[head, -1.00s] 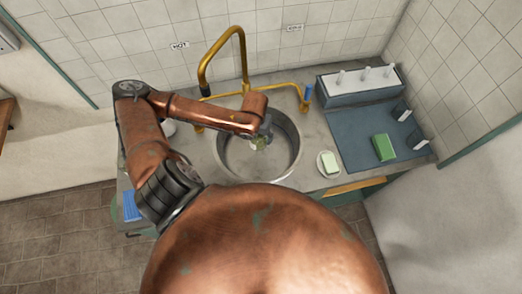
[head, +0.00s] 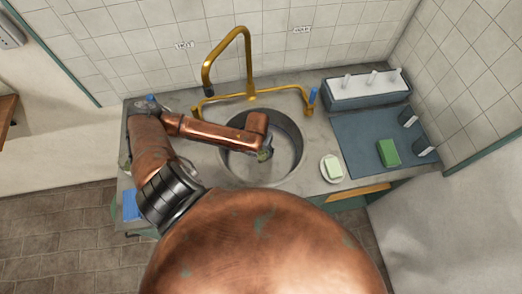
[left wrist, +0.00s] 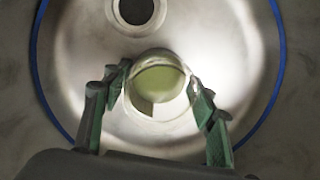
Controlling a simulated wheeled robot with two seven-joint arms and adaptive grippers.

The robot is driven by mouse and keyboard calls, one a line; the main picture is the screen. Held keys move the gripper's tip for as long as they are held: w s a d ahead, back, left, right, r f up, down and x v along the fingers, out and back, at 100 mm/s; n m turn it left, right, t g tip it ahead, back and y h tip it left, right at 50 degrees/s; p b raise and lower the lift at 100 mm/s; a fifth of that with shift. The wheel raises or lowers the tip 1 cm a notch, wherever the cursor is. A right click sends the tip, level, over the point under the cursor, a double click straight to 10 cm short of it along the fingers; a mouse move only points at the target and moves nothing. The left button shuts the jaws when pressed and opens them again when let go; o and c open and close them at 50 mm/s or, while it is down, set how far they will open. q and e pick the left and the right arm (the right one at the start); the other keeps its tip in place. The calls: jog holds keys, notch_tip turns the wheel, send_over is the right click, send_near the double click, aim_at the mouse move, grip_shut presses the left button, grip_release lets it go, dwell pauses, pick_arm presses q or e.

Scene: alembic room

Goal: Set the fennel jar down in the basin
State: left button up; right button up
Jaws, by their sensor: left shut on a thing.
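The fennel jar (left wrist: 158,86) is a clear glass jar with pale green contents, seen from above in the left wrist view. My left gripper (left wrist: 157,100) is shut on it, with a green-padded finger on each side. In the head view the left gripper (head: 265,155) and the jar are small and partly hidden by my arm, inside the outline of the round metal basin (head: 285,172). In the left wrist view the basin (left wrist: 75,60) lies below the jar, with its drain hole beyond. I cannot tell whether the jar touches the basin floor. My right gripper is not in view.
A brass faucet (head: 213,62) arches over the back of the basin. A soap dish (head: 333,168) sits right of it. Further right, a blue-grey mat (head: 365,140) holds a green block (head: 388,152), with a rack (head: 367,90) behind. The basin around the jar looks empty.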

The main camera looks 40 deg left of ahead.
pick_arm(q)
jog(key=o, duration=1.3)
jog(key=shift+f, duration=0.1)
jog(key=r, duration=0.4)
jog(key=s+r+p, duration=0.1)
jog(key=r, duration=0.3)
jog(key=r+p, duration=0.1)
jog(key=r, duration=0.3)
jog(key=shift+s+d+r, duration=0.1)
jog(key=shift+s+d, duration=0.15)
